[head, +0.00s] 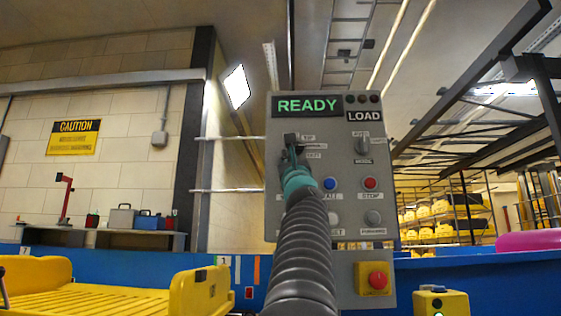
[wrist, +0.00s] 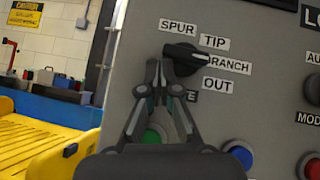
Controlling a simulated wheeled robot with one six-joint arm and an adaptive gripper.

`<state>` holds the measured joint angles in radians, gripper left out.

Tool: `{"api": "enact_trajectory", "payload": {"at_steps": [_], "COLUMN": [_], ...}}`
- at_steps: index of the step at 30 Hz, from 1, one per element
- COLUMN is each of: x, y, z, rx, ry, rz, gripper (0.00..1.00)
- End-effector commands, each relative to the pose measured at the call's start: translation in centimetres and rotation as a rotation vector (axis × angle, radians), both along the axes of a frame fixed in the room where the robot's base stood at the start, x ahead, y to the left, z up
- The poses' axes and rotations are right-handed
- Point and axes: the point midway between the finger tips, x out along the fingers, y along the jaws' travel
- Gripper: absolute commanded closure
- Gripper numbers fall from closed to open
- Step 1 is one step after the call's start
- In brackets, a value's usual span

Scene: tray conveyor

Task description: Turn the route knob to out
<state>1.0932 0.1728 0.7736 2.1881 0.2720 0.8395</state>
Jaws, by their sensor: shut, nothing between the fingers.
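The route knob (wrist: 184,56) is a black knob on the grey control panel (wrist: 262,62), with labels SPUR, TIP, BRANCH and OUT around it. Its bar is tilted, with its right end towards BRANCH. The OUT label (wrist: 216,84) is below right of the knob. My gripper (wrist: 156,72) is shut and empty, its fingertips just left of and below the knob; I cannot tell if they touch it. In the head view my gripper (head: 294,156) is in front of the panel's upper left and partly hides the knob.
The panel display (head: 307,105) reads READY, with LOAD beside it. The mode knob (head: 362,146), a blue button (head: 330,184) and a red button (head: 370,183) are close by. A red stop button (head: 377,280) sits below. A yellow tray (head: 105,300) is at lower left.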

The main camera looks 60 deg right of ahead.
Motion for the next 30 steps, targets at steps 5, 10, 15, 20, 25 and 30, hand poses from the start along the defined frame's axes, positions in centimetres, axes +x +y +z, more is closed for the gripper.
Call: {"api": "enact_trajectory", "payload": {"at_steps": [5, 10, 15, 20, 25, 30], "x": [0.1, 0.3, 0.6, 0.7, 0.8, 0.8], "y": [0.0, 0.2, 0.4, 0.5, 0.5, 0.5], "z": [0.4, 0.8, 1.0, 1.2, 1.3, 1.3], "rx": [-0.001, -0.001, -0.002, -0.001, -0.001, -0.001], "ry": [0.000, 0.000, 0.000, -0.001, 0.000, 0.000], "rz": [-0.008, -0.008, -0.006, -0.006, -0.006, -0.006], "gripper": [1.00, 1.00, 1.00, 1.00, 1.00, 1.00]}}
